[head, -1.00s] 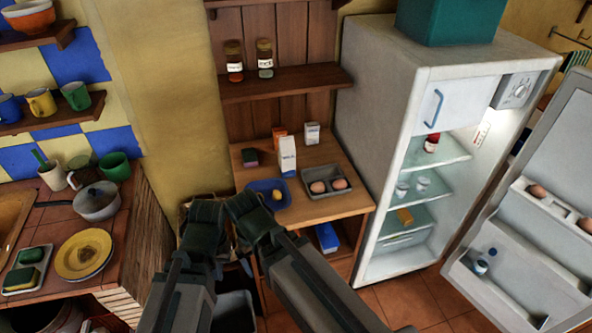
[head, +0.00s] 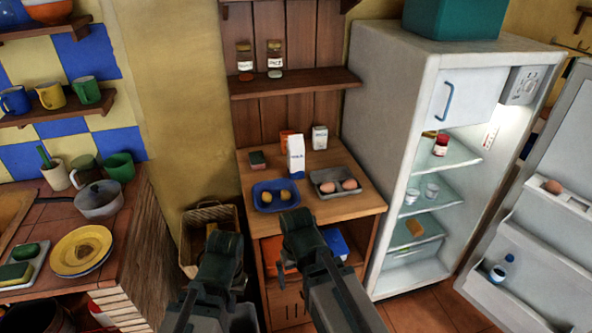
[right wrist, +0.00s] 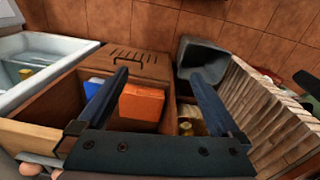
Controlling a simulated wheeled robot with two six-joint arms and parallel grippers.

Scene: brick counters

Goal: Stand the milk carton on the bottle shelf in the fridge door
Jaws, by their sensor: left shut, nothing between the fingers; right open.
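The milk carton (head: 296,155), white with a blue marking and a peaked top, stands upright on the wooden cabinet top. The fridge door (head: 545,170) is wide open at the right. My left gripper (head: 225,242) is shut and empty, left of the cabinet. My right gripper (head: 297,221) is in front of the cabinet, apart from the carton; in the right wrist view its fingers (right wrist: 156,78) are spread with nothing held.
A blue tray (head: 262,205) with yellow fruit and a grey egg tray (head: 325,191) lie in front of the carton. A small white box (head: 320,137) stands behind it. The cabinet's open shelf holds an orange box (right wrist: 142,105) and a blue one. A wicker basket (head: 197,262) stands left.

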